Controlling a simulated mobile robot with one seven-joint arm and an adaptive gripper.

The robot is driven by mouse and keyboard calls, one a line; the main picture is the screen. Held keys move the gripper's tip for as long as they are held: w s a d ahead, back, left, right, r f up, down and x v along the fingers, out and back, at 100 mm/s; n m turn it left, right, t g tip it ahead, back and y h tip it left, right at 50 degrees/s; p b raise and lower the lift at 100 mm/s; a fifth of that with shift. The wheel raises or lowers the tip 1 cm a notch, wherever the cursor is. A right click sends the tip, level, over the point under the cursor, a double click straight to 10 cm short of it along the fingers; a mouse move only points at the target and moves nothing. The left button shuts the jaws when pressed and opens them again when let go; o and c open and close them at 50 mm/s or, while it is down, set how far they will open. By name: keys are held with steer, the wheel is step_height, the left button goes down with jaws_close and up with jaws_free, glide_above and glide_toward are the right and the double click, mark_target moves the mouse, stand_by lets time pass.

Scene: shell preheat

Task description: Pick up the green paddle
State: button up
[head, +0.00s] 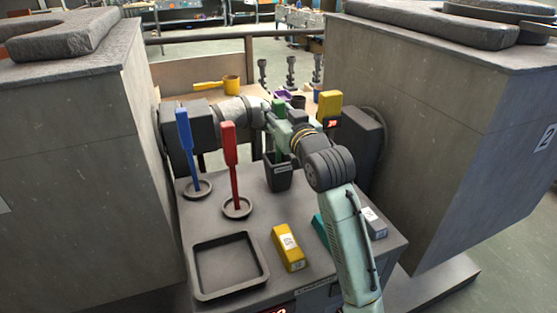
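The green paddle (279,106) stands roughly upright with its lower part in a black cup (279,178) near the middle of the bench. Its green shows above and below my arm's wrist, which crosses in front of its middle. My arm reaches up from the lower right, and its end is at the paddle. My gripper (273,122) is small and mostly hidden by the wrist, so I cannot tell whether its fingers touch the paddle or are closed.
A blue paddle (185,140) and a red paddle (230,150) stand in round dishes to the left. A black tray (262,283), a yellow box (289,250) and a teal block (320,230) lie in front. Large grey blocks (70,160) flank the bench on both sides.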

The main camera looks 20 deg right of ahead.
jaws_close()
steer(key=shift+r, duration=0.15)
stand_by(0.4)
